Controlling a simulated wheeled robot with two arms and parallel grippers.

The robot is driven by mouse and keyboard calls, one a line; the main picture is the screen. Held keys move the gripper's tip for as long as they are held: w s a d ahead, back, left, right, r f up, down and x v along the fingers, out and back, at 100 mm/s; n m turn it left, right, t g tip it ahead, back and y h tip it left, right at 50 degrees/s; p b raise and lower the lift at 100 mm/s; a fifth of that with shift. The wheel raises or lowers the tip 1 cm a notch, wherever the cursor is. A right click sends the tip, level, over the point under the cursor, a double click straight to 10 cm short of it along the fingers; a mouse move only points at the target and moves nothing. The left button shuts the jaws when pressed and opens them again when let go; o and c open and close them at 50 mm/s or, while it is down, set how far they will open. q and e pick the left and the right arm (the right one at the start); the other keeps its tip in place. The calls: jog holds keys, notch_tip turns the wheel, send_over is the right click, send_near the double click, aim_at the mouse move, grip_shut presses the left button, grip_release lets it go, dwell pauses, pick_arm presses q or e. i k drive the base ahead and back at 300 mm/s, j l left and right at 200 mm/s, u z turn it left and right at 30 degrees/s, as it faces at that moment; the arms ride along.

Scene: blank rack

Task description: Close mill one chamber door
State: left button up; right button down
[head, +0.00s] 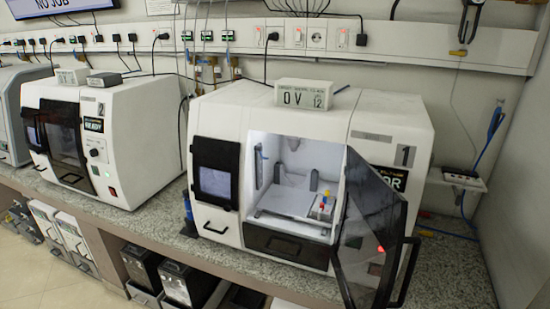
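Mill one (237,118) is the white machine marked 1 on the bench, in the middle of the head view. Its chamber door (364,215), a dark see-through panel with a black handle, stands swung wide open at the right side of the opening, toward me. The lit white chamber (289,195) is exposed, with a small block bearing red, yellow and blue parts (323,207) inside at the right. Neither of my grippers shows in the head view.
A second white mill (135,135) marked 2 stands to the left. A box reading "0 V 12" (303,93) sits on mill one. The granite bench (450,268) has free room to the right, with a blue hose (490,135) at the wall. Black bins (183,282) stand below.

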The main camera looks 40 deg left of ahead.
aim_at(384, 211)
jog(key=k+j+z, duration=0.15)
jog(key=k+z, duration=0.55)
